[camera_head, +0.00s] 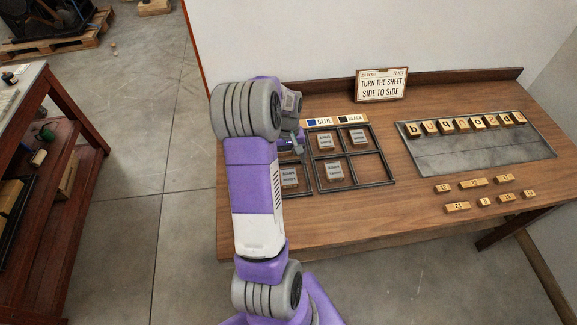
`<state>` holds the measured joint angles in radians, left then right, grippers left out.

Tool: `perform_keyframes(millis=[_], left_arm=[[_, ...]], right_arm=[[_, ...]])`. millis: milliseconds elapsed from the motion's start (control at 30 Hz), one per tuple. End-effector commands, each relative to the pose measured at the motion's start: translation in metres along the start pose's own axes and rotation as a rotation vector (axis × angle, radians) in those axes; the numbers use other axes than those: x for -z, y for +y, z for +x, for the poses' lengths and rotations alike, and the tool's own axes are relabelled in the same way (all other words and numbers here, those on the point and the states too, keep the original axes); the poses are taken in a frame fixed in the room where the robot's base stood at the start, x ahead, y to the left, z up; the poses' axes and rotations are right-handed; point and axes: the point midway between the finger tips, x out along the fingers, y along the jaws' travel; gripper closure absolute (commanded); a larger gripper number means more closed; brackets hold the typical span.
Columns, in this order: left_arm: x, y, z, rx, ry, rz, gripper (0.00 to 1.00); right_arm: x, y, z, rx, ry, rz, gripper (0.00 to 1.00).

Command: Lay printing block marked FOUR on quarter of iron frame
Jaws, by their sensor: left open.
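The iron frame (366,184) lies on the wooden table, a dark grid with several compartments. Pale-labelled blocks sit in its upper left (325,141), upper right (359,138) and lower left (333,172) quarters; its lower right quarter looks empty. Another similar frame (300,191) lies to its left, partly hidden by my arm, with a labelled block (289,177) in its lower part. The labels are too small to read, so I cannot tell which block is FOUR. My left gripper (299,145) is open over the left frame's upper part. My right gripper is out of view.
A sign (381,85) stands at the table's back, and a blue and black label strip (335,121) lies behind the frames. A grey tray (480,153) with a row of letter blocks is at right, several number blocks (458,207) before it. The front table is clear.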

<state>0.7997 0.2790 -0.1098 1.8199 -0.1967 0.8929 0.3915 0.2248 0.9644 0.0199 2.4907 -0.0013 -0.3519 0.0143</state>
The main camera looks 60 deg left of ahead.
Motion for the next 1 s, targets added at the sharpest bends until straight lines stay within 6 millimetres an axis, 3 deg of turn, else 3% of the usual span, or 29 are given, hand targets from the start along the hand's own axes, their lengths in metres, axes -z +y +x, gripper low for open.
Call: perform_keyframes(millis=[100, 300, 1000], left_arm=[[0.0, 0.0, -0.026, -0.001, 0.003, 0.0, 0.16], [0.0, 0.0, -0.046, 0.0, 0.0, 0.0, 0.16], [0.0, 0.0, -0.05, 0.001, -0.001, 0.0, 0.16]], right_arm=[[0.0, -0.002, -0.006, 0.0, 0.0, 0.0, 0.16], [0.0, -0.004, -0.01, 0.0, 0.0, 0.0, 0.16], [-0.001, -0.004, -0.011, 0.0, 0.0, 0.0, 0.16]])
